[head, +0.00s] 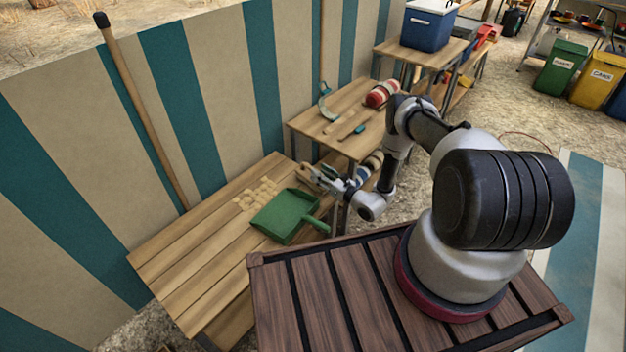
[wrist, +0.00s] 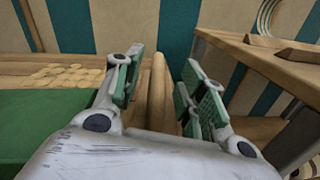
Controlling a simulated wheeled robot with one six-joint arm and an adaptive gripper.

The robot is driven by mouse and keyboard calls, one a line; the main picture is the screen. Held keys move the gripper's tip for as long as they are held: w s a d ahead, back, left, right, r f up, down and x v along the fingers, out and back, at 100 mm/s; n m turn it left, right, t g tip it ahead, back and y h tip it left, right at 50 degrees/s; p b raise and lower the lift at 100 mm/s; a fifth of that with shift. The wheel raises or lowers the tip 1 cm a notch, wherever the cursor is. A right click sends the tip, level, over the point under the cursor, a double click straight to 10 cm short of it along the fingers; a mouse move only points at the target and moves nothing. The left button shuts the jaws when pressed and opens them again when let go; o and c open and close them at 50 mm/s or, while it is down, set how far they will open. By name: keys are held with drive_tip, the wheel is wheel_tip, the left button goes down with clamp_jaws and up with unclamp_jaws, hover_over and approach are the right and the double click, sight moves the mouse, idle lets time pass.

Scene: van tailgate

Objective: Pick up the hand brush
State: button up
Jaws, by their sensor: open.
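The hand brush, a tan wooden piece (wrist: 158,92), shows in the wrist view between the two fingers of my gripper (wrist: 157,88), pointing away from the camera. Its near part is hidden by the gripper body. The fingers have green pads and stand apart, with a visible gap on the right; I cannot tell whether the left pad touches the wood. In the head view my gripper (head: 318,176) is low over the right end of the near wooden table, and the brush there is mostly hidden by it.
A green dustpan (head: 285,214) lies just left of my gripper on the near table (head: 190,270). Pale chips (head: 257,194) lie behind it. A second table (head: 325,105) holds a sickle (head: 325,103) and other tools. A striped wall stands behind; the near table's left part is clear.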

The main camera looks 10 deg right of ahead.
sight(307, 165)
drive_tip(key=x, duration=0.4)
drive_tip(key=shift+w+a+f, duration=0.1)
drive_tip(key=shift+a+f, duration=0.05)
clamp_jaws()
wheel_tip(307, 165, up, 10)
drive_tip(key=shift+r, duration=0.1)
idle(0.5)
